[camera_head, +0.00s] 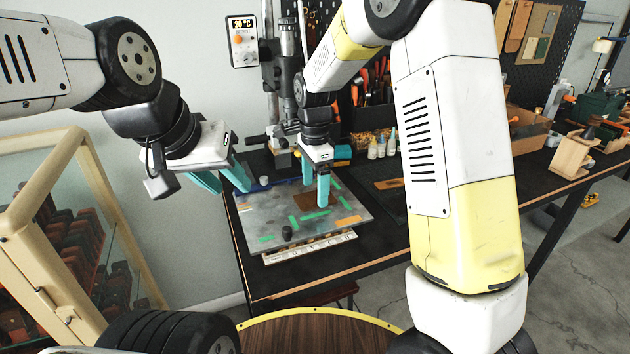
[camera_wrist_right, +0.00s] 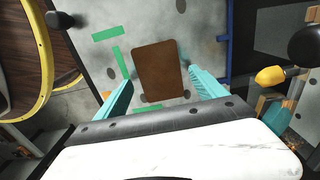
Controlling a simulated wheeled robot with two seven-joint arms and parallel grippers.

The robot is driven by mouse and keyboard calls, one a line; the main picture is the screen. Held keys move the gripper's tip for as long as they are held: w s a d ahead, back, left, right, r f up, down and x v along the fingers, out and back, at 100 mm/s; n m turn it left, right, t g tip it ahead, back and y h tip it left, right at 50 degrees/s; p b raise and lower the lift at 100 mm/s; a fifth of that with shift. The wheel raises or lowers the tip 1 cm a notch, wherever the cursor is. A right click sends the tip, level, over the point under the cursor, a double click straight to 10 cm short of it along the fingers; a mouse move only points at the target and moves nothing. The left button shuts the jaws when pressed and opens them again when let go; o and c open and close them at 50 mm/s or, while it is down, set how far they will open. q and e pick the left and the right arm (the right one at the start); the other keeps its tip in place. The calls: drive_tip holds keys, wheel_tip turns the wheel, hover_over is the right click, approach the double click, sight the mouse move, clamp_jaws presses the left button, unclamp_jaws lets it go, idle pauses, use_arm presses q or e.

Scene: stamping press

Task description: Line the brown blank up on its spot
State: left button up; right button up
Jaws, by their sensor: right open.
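The brown blank (camera_wrist_right: 159,70) lies flat on the grey metal plate (camera_head: 262,217), and part of it also shows in the head view (camera_head: 305,201). In the right wrist view, green strips (camera_wrist_right: 108,34) lie to its left and below it, with a gap between the left strip and the blank. My right gripper (camera_wrist_right: 160,79) is open, with one teal finger on each side of the blank; I cannot tell whether they touch it. My left gripper (camera_head: 233,189) is open and empty above the plate's left side.
A black knob (camera_head: 287,233) stands at the plate's front. The press column (camera_head: 288,70) rises behind it. Small bottles (camera_head: 377,148) stand at the back right of the black table. A glass-sided wooden cabinet (camera_head: 92,165) is at the left.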

drive_tip(key=shift+r, duration=2.8)
drive_tip(key=s+d+r+n+t, duration=0.2)
drive_tip(key=s+d+r+n, duration=0.1)
drive_tip(key=s, duration=0.4)
drive_tip(key=s+d+r+n+t+y, duration=0.1)
drive_tip(key=s+d+r+n+t, duration=0.1)
drive_tip(key=s+d+n, duration=0.4)
drive_tip(key=s+d+r+n+t+y, duration=0.1)
drive_tip(key=s+d+r+n+t, duration=0.1)
drive_tip(key=s+d+r+n, duration=0.3)
drive_tip(key=s, duration=0.4)
